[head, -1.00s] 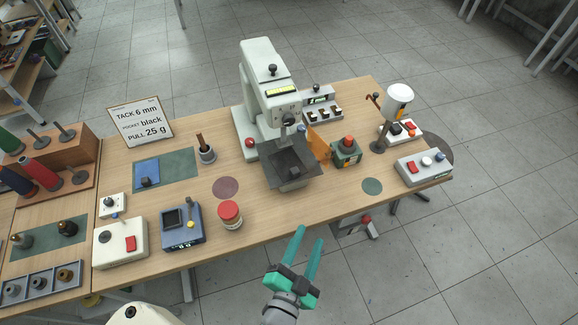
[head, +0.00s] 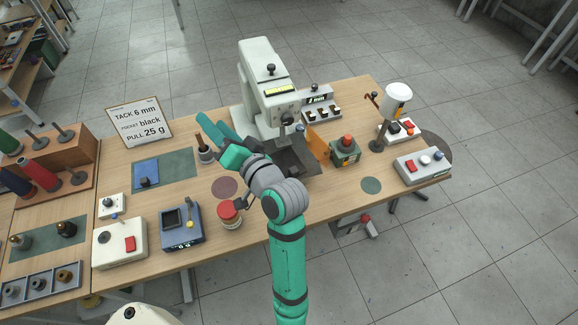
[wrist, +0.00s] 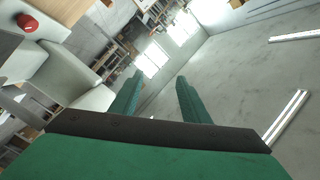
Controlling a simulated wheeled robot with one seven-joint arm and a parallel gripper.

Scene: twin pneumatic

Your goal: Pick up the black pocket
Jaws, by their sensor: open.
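My gripper (head: 212,122) is open and empty, raised over the table left of the white press-like machine (head: 268,90). In the wrist view its two green fingers (wrist: 160,84) stand apart with nothing between them. A blue square (head: 146,168) with a small black knob-like piece on it lies on the green mat (head: 180,166). A dark, flat, square surface (head: 306,160) is at the machine's base, partly hidden by my arm. I cannot tell for sure which dark piece is the black pocket. The sign (head: 140,122) reads "TACK 6 mm, POCKET black, PULL 25 g".
A post in a cup (head: 205,152) stands close under my gripper. A red-capped jar (head: 229,214) is beside my arm. A blue device (head: 182,227) and a white switch box (head: 120,241) line the front.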

